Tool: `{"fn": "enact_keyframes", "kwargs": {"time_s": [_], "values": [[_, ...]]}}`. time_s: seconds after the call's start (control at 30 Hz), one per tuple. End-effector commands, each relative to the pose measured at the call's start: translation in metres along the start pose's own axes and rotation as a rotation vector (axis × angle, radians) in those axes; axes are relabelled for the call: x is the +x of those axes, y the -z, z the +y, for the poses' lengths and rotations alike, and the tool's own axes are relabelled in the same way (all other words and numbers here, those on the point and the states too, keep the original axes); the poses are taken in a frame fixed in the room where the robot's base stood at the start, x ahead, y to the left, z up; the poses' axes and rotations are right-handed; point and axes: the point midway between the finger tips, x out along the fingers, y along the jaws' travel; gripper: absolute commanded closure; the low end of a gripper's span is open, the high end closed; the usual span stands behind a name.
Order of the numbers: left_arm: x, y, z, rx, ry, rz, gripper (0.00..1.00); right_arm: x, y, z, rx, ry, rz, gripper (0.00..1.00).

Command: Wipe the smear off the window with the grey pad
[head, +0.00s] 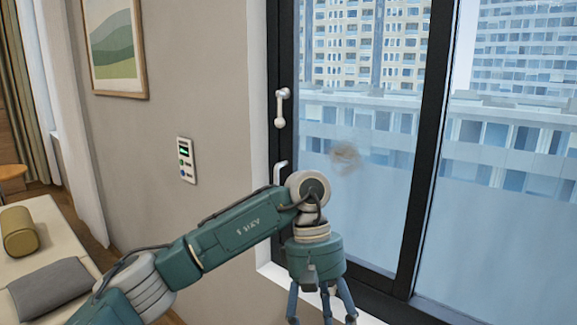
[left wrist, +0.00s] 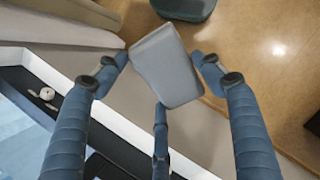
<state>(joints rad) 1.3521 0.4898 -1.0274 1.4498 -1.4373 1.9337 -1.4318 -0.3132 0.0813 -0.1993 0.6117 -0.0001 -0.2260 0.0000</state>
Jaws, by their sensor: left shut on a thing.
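The smear (head: 345,157) is a brownish smudge on the left window pane (head: 380,200) in the head view. My left gripper (head: 322,308) hangs fingers-down at the bottom of the head view, below and slightly left of the smear. In the left wrist view my left gripper (left wrist: 164,75) has its blue fingers closed around the grey pad (left wrist: 167,68), a flat rounded block. The pad is out of sight in the head view, and it is apart from the smear. My right gripper is in neither view.
The black window frame (head: 421,165) has a white handle (head: 282,108) on its left side. A wall panel (head: 186,160) and a framed picture (head: 115,47) are on the wall. A bench or bed with a grey cushion (head: 52,288) and a bolster (head: 20,232) is at left.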

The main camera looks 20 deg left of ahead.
Motion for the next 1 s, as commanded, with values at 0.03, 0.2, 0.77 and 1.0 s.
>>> {"fn": "enact_keyframes", "kwargs": {"time_s": [0.03, 0.2, 0.77, 1.0], "values": [[-0.010, 0.000, 0.010, -0.059, -0.027, -0.036, 0.54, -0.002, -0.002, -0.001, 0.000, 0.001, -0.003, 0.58], [-0.042, 0.005, 0.038, -0.285, -0.146, -0.166, 0.54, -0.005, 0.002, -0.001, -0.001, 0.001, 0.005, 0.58], [-0.170, 0.046, 0.093, -0.967, -0.866, -0.558, 0.54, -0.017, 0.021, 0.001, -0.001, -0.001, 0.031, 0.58], [-0.255, 0.106, 0.083, -1.168, -1.401, -0.665, 0.54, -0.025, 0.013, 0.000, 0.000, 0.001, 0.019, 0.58]]}}
